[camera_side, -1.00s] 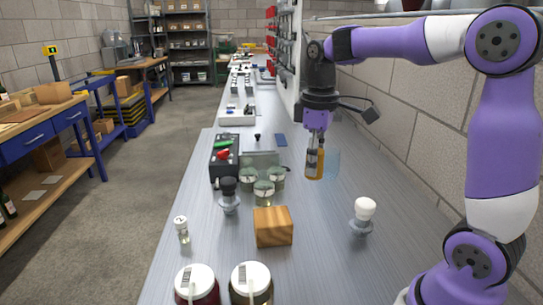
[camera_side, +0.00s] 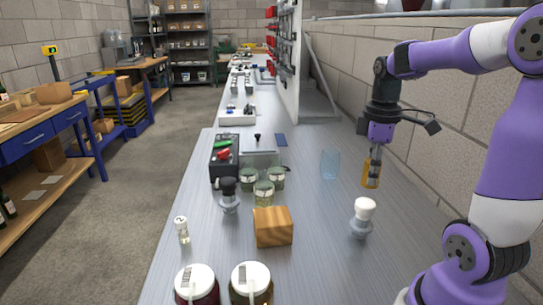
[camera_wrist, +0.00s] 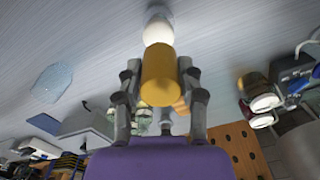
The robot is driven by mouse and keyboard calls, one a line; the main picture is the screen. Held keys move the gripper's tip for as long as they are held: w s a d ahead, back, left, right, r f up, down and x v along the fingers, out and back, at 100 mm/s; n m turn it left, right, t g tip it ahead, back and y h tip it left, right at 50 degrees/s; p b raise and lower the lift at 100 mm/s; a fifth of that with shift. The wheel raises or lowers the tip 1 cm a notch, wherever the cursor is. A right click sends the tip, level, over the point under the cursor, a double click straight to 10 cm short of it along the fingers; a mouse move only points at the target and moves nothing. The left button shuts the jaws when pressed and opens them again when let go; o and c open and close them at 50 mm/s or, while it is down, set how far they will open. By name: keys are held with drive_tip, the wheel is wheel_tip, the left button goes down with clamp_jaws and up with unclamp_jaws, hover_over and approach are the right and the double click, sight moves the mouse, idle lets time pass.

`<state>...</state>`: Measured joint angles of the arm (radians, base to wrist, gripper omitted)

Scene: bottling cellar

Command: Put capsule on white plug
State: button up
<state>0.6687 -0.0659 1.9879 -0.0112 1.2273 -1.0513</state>
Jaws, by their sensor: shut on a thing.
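My gripper (camera_side: 374,164) is shut on the capsule (camera_side: 371,175), an amber-orange sleeve hanging roughly upright above the bench. In the wrist view the capsule (camera_wrist: 158,77) sits between the two fingers of my gripper (camera_wrist: 158,88). The white plug (camera_side: 364,208) is a rounded white stopper on a grey-glass base, at the right of the bench. In the side view the capsule is above and beyond the plug, apart from it. In the wrist view the white plug (camera_wrist: 158,33) shows just past the capsule's end, partly hidden by it.
A clear bluish glass (camera_side: 331,164) stands left of my gripper. A wooden block (camera_side: 272,226), a black-topped stopper (camera_side: 228,193) and several glass jars (camera_side: 264,193) stand further left. Two white-lidded jars (camera_side: 195,283) (camera_side: 251,283) are in front. A brick wall (camera_side: 440,150) borders the right.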

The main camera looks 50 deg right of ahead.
drive_tip(key=shift+f, duration=2.1)
drive_tip(key=shift+f, duration=0.1)
drive_tip(key=o, duration=0.6)
drive_tip(key=shift+o, duration=0.2)
wheel_tip(320, 180, up, 12)
drive_tip(key=shift+f, duration=0.1)
drive_tip(key=a+f+m+t, duration=0.2)
drive_tip(key=a, duration=0.5)
drive_tip(key=a+f+m+t, duration=0.2)
drive_tip(key=a+f+t, duration=0.1)
drive_tip(key=a, duration=0.5)
drive_tip(key=shift+w+a+f+m+t, duration=0.25)
drive_tip(key=shift+m+t, duration=0.05)
